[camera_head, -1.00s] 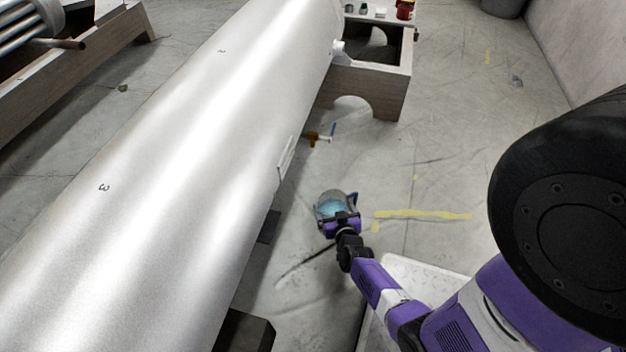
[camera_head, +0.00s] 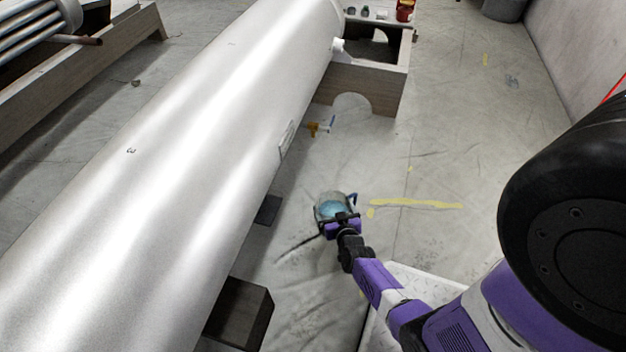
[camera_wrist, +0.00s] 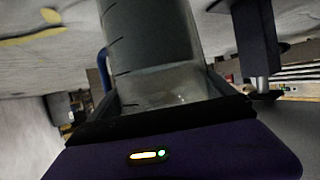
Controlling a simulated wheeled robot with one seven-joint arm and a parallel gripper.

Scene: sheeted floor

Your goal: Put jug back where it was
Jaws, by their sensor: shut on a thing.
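The jug (camera_head: 331,207) is clear with a bluish inside and a blue handle on its right side in the head view. My gripper (camera_head: 343,219) is shut on it, out over the floor to the right of the big metal cylinder. In the wrist view, the jug (camera_wrist: 150,45) fills the space between the fingers, with dark graduation marks on its wall and the blue handle to its left. My gripper (camera_wrist: 180,100) shows there along the bottom. I cannot tell how high the jug is above the floor.
The large silver cylinder (camera_head: 190,150) lies diagonally on the left, with a dark block (camera_head: 240,312) beside it. A wooden stand (camera_head: 365,88) bears small items, including a red container (camera_head: 405,11). A small orange-and-blue object (camera_head: 320,127) lies on the floor. The floor right of the jug, with yellow marks (camera_head: 415,204), is clear.

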